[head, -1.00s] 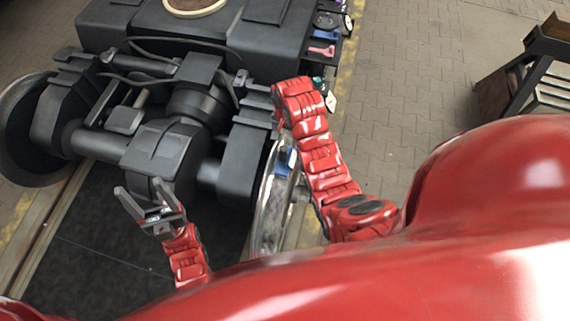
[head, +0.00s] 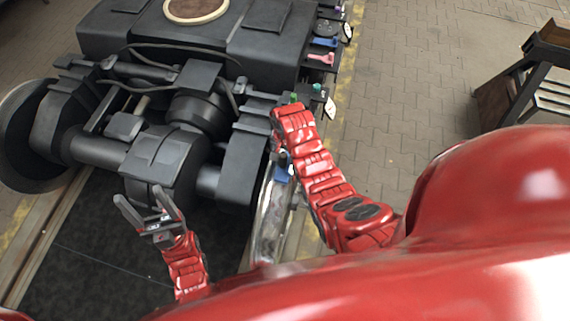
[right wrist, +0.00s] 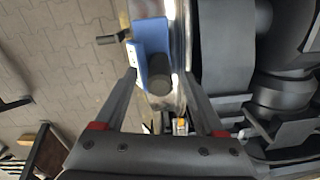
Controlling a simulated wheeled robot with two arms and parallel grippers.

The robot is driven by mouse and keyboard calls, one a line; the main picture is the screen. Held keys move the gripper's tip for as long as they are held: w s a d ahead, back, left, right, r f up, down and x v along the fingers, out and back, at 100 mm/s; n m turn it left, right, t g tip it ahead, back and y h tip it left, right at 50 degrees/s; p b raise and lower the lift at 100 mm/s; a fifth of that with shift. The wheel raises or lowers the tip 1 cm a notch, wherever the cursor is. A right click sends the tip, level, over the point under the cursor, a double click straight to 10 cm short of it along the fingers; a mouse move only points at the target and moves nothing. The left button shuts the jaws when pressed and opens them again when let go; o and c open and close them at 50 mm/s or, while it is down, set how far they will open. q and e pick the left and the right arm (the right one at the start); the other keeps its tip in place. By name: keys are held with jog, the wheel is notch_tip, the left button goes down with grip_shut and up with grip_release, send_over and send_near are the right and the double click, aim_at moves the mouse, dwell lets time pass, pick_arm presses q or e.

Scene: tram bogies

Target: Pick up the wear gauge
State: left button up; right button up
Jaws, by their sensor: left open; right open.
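A blue block with a white side plate (right wrist: 150,52) and a dark round knob (right wrist: 186,86) sits against the shiny wheel rim in the right wrist view; it looks like the wear gauge. A small blue patch of it shows beside the wheel in the head view (head: 282,174). My right gripper (right wrist: 158,76) is open, its fingers on either side of the blue piece and knob; contact cannot be told. In the head view my red right arm hides that gripper. My left gripper (head: 139,196) is open and empty in front of the bogie's axle.
The dark bogie (head: 165,160) fills the left, with a wheel (head: 268,215) close by my right arm. Small tools, including a pink one (head: 321,57), lie along its right side. A rack (head: 535,70) stands far right; the paved floor between is clear.

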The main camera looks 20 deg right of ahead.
grip_shut()
dwell(0.3)
dwell(1.1)
